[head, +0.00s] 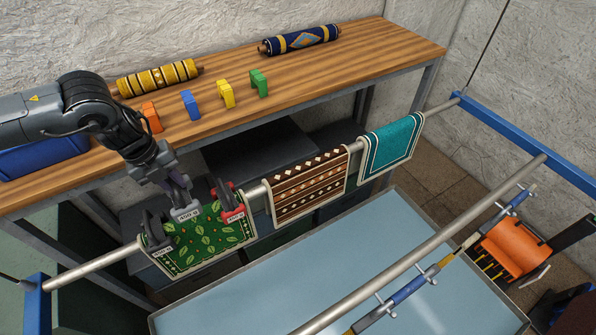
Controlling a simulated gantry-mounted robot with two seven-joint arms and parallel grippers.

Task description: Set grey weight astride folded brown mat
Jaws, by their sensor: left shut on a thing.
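The brown mat (308,187), with cream diamonds and stripes, hangs folded over the rail in the middle of the head view; no weight sits on it. My left gripper (181,200) is shut on a light grey labelled weight (187,214). It holds the weight at the green leaf-patterned mat (208,240), left of the brown one. I cannot tell whether the weight still touches the green mat or rail. A dark grey weight (156,240) and a red weight (232,207) sit astride the green mat on either side. My right gripper is not in view.
A teal mat (391,146) hangs right of the brown one. A second rail (430,240) runs parallel in front, above a pale blue tray (290,290). Behind, a wooden shelf (330,75) carries rolled rugs and several coloured clips. An orange scrubber (515,248) is at right.

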